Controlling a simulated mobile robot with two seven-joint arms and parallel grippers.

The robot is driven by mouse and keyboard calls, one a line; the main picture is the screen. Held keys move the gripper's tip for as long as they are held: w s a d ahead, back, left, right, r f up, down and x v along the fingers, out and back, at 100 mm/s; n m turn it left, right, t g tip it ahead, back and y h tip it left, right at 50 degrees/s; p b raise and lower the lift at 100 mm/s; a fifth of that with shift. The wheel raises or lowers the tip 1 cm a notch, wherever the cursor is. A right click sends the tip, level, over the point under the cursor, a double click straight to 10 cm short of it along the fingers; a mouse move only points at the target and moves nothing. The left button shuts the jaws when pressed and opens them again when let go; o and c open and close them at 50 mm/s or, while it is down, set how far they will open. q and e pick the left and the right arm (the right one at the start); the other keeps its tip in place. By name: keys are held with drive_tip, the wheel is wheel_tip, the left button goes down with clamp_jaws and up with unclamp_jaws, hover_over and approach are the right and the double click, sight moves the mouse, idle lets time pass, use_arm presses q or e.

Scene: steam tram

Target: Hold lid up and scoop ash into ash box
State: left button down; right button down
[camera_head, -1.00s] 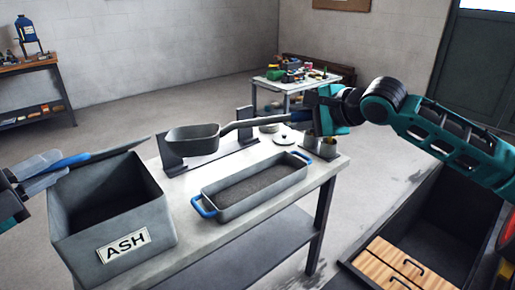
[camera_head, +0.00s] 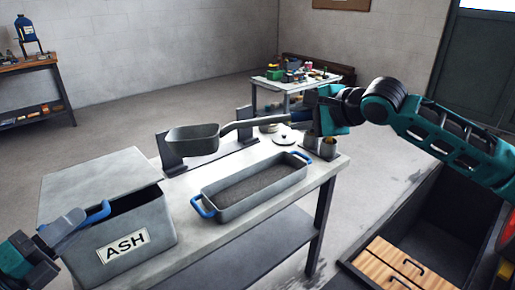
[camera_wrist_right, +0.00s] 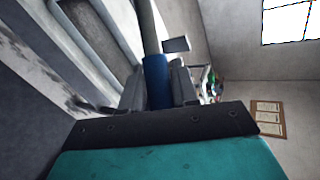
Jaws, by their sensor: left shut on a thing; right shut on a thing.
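The grey ash box (camera_head: 75,262), labelled ASH, stands at the front left of the table. Its lid (camera_head: 95,175) is tilted partly open, with a dark gap under its front edge. My left gripper (camera_head: 82,222) is shut on the lid's blue handle (camera_head: 100,211). My right gripper (camera_head: 315,116) is shut on the scoop's blue grip (camera_head: 299,116), also seen in the right wrist view (camera_wrist_right: 157,82). The grey scoop (camera_head: 192,139) is held above the back of the table, pointing left; its contents cannot be told. A blue-handled pan (camera_head: 225,213) of grey ash (camera_head: 255,185) sits on the table.
Behind the pan is a dark upright rack (camera_head: 170,155), under and behind the scoop. A metal cup (camera_head: 321,150) and a small knobbed disc (camera_head: 286,136) stand at the table's right end.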

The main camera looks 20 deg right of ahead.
use_arm(q)
drive_tip(key=shift+f, duration=0.45)
use_arm(e)
drive_tip(key=shift+r, duration=0.1)
use_arm(q)
drive_tip(key=c, duration=0.9)
unclamp_jaws()
drive_tip(key=shift+s+a+f, duration=0.15)
drive_tip(key=shift+s+a, duration=0.05)
drive_tip(key=shift+a, duration=0.05)
use_arm(e)
drive_tip(key=shift+w+f, duration=0.1)
drive_tip(key=shift+f, duration=0.1)
use_arm(q)
drive_tip(key=b+v, duration=0.2)
drive_tip(key=v, duration=0.9)
drive_tip(key=shift+s+a, duration=0.1)
drive_tip(key=shift+s, duration=0.05)
use_arm(e)
drive_tip(key=shift+f, duration=0.8)
